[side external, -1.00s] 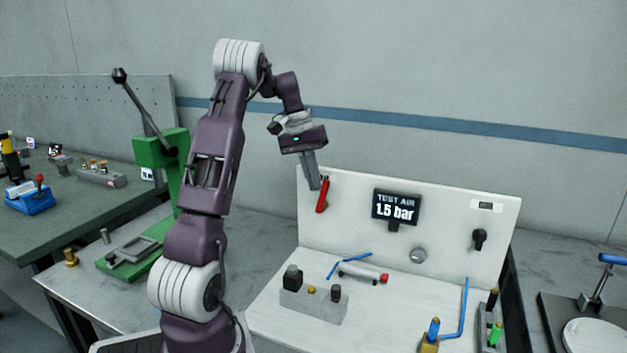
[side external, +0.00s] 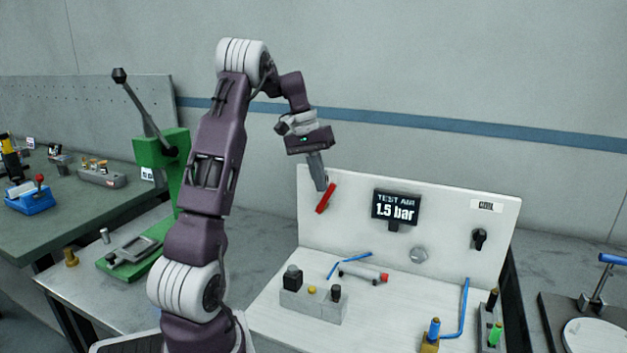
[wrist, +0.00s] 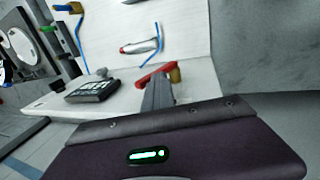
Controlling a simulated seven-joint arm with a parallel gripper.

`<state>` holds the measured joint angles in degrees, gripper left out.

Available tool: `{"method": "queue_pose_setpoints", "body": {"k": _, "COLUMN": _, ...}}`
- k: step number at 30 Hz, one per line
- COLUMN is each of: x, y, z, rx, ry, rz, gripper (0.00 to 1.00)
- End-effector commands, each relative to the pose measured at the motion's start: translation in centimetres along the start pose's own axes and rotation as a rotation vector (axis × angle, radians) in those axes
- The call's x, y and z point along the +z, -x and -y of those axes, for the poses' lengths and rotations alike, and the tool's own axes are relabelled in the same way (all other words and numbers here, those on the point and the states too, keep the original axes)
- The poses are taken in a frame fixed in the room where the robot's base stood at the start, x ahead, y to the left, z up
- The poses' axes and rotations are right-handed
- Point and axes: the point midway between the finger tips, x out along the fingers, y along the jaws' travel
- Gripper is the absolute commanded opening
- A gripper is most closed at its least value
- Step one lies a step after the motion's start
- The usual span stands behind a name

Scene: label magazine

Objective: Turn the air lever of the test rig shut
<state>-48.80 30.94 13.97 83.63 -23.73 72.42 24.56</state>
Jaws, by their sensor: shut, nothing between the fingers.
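The red air lever (side external: 326,198) is on the left part of the white upright panel of the test rig (side external: 450,225). It slants, upper end to the right and lower end to the left. In the wrist view the lever (wrist: 150,75) lies just past my fingertips, with a brass fitting (wrist: 176,75) at one end. My gripper (side external: 321,187) is shut and empty, pointing down. Its fingertips are at the left side of the lever's upper part and appear to touch it. The display (side external: 395,207) reads "TEST AIR 1.5 bar".
A round knob (side external: 418,255) and a black knob (side external: 479,239) are on the panel. A cylinder with blue hoses (side external: 362,272) and a grey block (side external: 312,303) with buttons are on the rig's base. A green press (side external: 160,165) stands to the left. Air above the panel is free.

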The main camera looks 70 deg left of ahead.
Motion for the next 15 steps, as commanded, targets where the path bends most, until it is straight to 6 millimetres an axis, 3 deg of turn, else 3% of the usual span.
{"method": "queue_pose_setpoints", "body": {"k": 7, "x": 0.0, "y": -0.8, "z": -1.9, "rx": 0.002, "ry": -0.004, "rz": 0.001, "gripper": 0.0}}
{"method": "queue_pose_setpoints", "body": {"k": 11, "x": 0.0, "y": -1.4, "z": -3.0, "rx": -0.131, "ry": -0.01, "rz": -0.001, "gripper": 0.0}}
{"method": "queue_pose_setpoints", "body": {"k": 15, "x": 0.0, "y": -2.1, "z": -3.6, "rx": -0.137, "ry": -0.003, "rz": 0.0, "gripper": 0.0}}
